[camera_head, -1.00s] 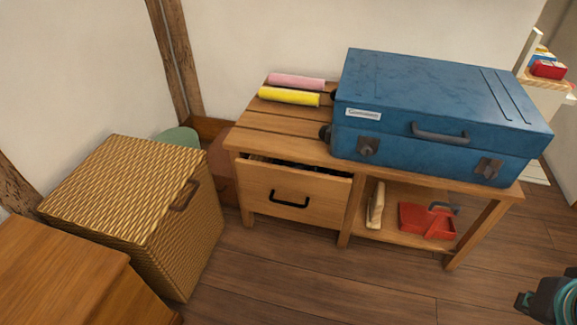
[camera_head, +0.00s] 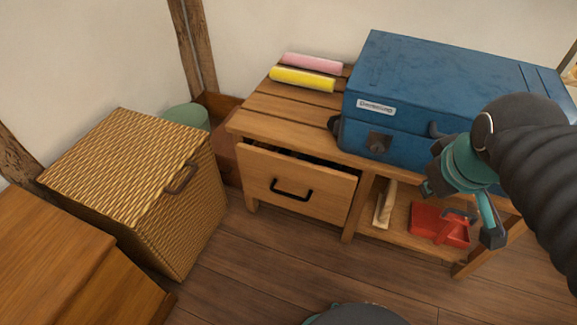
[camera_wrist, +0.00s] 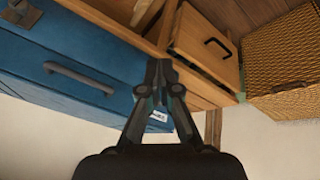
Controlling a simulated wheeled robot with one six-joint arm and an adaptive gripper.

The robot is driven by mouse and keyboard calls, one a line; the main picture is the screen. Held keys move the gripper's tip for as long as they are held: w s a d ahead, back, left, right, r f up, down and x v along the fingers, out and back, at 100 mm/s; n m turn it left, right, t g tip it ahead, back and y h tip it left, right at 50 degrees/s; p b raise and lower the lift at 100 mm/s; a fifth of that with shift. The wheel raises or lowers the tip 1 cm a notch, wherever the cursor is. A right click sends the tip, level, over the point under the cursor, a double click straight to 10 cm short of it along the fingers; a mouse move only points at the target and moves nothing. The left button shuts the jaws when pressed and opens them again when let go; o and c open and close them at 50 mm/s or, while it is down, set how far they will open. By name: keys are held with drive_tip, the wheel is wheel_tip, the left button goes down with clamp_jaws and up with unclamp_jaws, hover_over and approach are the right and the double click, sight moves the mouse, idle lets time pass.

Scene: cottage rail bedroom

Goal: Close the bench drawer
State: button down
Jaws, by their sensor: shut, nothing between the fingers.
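The wooden bench (camera_head: 290,120) stands against the wall. Its drawer (camera_head: 320,185), with a black bar handle (camera_head: 291,190), is pulled out a little; a dark gap shows above its front. In the wrist view, which is upside down, the drawer front (camera_wrist: 203,52) shows beyond the fingers, apart from them. My gripper (camera_wrist: 158,70) is shut and empty, its fingertips together. In the head view my gripper is at the right, in front of the blue suitcase and the bench's open shelf, to the right of the drawer.
A blue suitcase (camera_head: 440,85) covers the bench's right top. Pink (camera_head: 312,63) and yellow (camera_head: 302,79) rolls lie at its back left. A red caddy (camera_head: 428,224) sits on the lower shelf. A wicker hamper (camera_head: 130,175) stands left. Floor before the drawer is clear.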

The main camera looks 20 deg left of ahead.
drive_tip(key=w+a+f+n+g+b, duration=0.15)
drive_tip(key=w+a+f+n, duration=0.35)
drive_tip(key=w+a+n, duration=0.55)
drive_tip(key=n+b, duration=0.3)
drive_tip(key=n, duration=1.5)
approach(294, 166)
drive_tip(key=s+r, duration=0.2)
drive_tip(key=s, duration=0.4)
drive_tip(key=shift+g+h, duration=0.25)
drive_tip(key=shift+h, duration=0.05)
drive_tip(key=w+f, duration=0.1)
drive_tip(key=f, duration=0.2)
drive_tip(key=w+f+b, duration=0.1)
drive_tip(key=w+f, duration=0.1)
drive_tip(key=f, duration=0.1)
drive_tip(key=w+f+b, duration=0.1)
drive_tip(key=w+f, duration=0.1)
drive_tip(key=f, duration=0.1)
drive_tip(key=shift+w+d+f, duration=0.15)
drive_tip(key=shift+w, duration=0.75)
